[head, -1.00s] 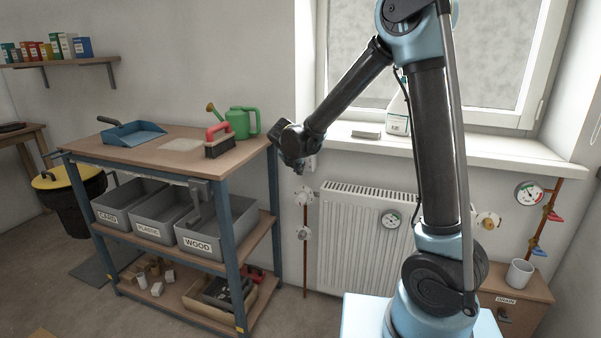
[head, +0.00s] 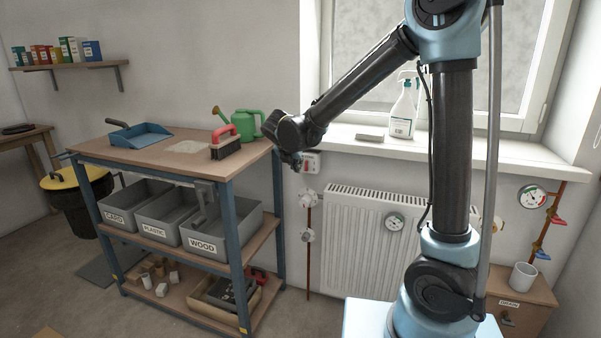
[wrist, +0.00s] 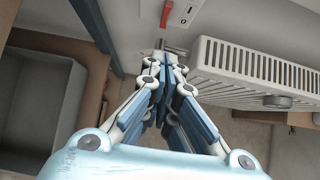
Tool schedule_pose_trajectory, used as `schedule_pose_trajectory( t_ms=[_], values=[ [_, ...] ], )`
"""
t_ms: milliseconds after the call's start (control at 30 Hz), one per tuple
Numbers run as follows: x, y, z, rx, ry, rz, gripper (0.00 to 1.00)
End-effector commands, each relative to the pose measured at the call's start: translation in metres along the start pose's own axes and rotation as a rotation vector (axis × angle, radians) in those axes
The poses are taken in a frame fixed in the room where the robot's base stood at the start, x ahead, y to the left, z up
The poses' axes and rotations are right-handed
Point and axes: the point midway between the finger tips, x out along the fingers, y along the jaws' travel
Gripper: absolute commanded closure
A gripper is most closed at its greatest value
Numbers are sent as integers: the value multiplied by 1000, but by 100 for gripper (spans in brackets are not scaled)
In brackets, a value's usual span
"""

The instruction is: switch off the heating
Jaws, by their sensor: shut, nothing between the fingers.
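A white radiator (head: 362,240) hangs below the window sill, with a round dial gauge (head: 394,222) on its front. A small pale box with a red switch (head: 311,161) is on the wall above the radiator's left end; the red switch (wrist: 166,14) also shows at the top of the wrist view. My gripper (head: 297,161) is shut and empty, just left of the box in the head view. In the wrist view its fingertips (wrist: 165,68) are below the switch.
A workbench (head: 150,158) with grey bins stands left of the radiator, holding a brush (head: 226,149) and a green watering can (head: 247,124). A spray bottle (head: 403,110) is on the sill. At right are a gauge (head: 532,196), red and blue taps, and a cabinet with a mug (head: 523,276).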

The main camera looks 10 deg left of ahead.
Motion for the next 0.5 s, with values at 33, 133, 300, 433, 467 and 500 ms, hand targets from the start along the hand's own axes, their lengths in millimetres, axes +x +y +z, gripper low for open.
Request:
schedule_pose_trajectory(
  t_ms=[33,133,300,433,467,500],
  values=[
    [-10,0,1,-1,0,1,100],
    [-24,-1,3,-1,0,0,100],
    [-41,-1,4,1,0,-1,100],
    [-46,-1,5,1,0,-1,100],
    [-47,-1,5,1,0,-1,100],
    [-47,-1,5,1,0,-1,100]
  ],
)
